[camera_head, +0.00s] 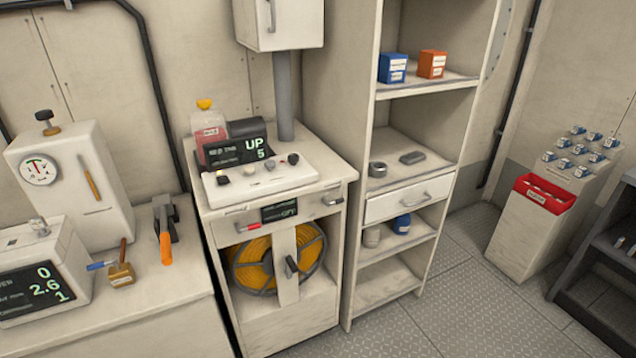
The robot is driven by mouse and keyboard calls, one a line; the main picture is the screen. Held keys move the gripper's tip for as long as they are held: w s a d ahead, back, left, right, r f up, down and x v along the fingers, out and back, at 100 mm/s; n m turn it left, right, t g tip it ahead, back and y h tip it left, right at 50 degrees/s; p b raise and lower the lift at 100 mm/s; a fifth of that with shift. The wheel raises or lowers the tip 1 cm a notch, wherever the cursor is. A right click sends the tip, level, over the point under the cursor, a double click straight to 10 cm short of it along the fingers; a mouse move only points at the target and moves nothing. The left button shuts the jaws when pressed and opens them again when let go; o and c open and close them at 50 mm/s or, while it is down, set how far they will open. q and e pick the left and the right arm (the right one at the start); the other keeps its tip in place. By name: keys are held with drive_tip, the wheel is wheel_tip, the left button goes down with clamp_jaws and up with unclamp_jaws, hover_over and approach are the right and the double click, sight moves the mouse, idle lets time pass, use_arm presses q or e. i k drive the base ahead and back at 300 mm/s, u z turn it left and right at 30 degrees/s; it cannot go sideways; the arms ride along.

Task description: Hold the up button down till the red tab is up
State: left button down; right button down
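A white control panel (283,184) lies on top of the middle cabinet, with several small light and dark buttons or knobs along it. I cannot read which one is the up button. One yellowish-white button (249,170) and a dark one (222,179) are near its left part. Behind the panel a black display (236,151) reads "UP" and "5" in pale green. A small red piece (247,228) sticks out on the cabinet front below the panel; I cannot tell if it is the red tab. Neither of my grippers is in view.
A coiled yellow hose (260,262) sits in the cabinet. The left counter holds a gauge box (66,180), another display (38,289) and tools. Open shelves (428,84) stand at right; the floor (470,285) is clear.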

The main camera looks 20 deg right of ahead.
sight(249, 169)
drive_tip(key=z, duration=0.3)
drive_tip(key=k, duration=0.7)
drive_tip(key=u, duration=0.4)
drive_tip(key=i, duration=0.55)
drive_tip(key=u, duration=0.8)
drive_tip(key=i, duration=0.85)
drive_tip(key=z, duration=0.8)
drive_tip(key=i, duration=0.55)
drive_tip(key=z, duration=0.65)
